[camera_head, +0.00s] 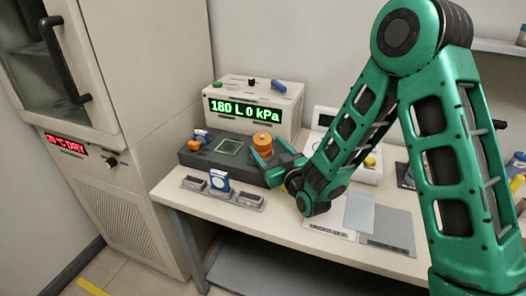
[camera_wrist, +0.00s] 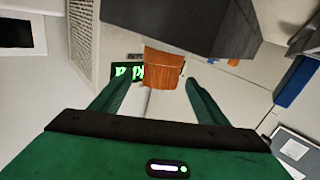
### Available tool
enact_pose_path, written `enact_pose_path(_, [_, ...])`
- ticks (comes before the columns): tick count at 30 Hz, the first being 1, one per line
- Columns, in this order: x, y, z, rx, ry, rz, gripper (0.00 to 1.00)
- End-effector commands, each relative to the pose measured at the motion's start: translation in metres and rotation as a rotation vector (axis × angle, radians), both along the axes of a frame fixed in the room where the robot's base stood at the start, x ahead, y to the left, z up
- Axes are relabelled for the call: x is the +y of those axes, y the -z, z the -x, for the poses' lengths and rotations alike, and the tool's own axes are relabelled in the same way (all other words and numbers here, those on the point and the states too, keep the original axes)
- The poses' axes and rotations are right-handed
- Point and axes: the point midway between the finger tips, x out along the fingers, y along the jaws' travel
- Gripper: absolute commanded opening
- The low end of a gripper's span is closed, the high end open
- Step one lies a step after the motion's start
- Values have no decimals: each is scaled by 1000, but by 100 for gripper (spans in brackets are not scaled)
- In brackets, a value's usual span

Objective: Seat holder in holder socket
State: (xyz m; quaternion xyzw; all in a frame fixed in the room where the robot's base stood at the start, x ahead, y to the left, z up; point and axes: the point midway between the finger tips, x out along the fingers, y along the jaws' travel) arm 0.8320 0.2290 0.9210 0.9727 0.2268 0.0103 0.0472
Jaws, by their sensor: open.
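An orange round piece (camera_head: 262,140), which looks like the holder, stands at the right part of a dark grey block (camera_head: 205,158) on the bench. My gripper (camera_head: 262,160) is open at the front right of this piece. In the wrist view the orange piece (camera_wrist: 163,66) shows between the fingertips of my gripper (camera_wrist: 157,82), with gaps at both sides. The dark block (camera_wrist: 180,25) fills the top of that view. A square green-edged recess (camera_head: 230,147) lies in the block, left of the orange piece. I cannot tell which part is the holder socket.
A pressure unit (camera_head: 252,107) reading "180 L 0 kPa" stands behind the block. A blue-and-white item (camera_head: 219,181) stands among small grey trays (camera_head: 194,184) at the bench's front. A white instrument (camera_head: 368,172) and grey sheets (camera_head: 390,230) lie to the right. A tall cabinet (camera_head: 150,130) stands left.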

Motion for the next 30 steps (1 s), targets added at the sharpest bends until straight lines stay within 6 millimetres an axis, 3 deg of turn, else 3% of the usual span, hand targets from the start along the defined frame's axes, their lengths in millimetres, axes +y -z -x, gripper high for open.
enact_pose_path(20, [20, 0, -41, 1, -3, -4, 68])
enact_pose_path(30, [23, 0, -45, 1, -4, -3, 68])
